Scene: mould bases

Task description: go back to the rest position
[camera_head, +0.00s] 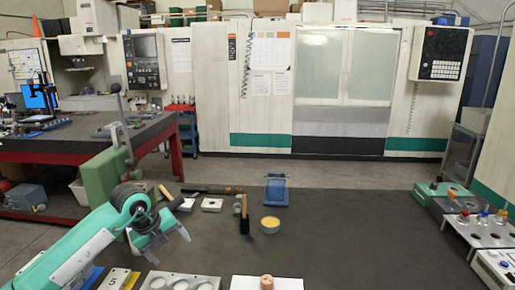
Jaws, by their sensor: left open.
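My left gripper (169,247) is in the lower left of the head view, at the end of a teal arm. Its two fingers are apart with nothing between them. It is above the dark worktable (350,240). A grey block with round cavities (180,283), perhaps a mould base, lies at the near edge below the gripper. A white sheet or plate with a small tan round piece (266,282) on it lies to its right. My right gripper is not in view.
A black-handled tool (244,218), a round tin with a yellow top (270,225) and a blue stand (277,190) are mid-table. A green upright (105,180) stands close behind my left arm. Grey racks (485,232) line the right edge. The table's centre right is clear.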

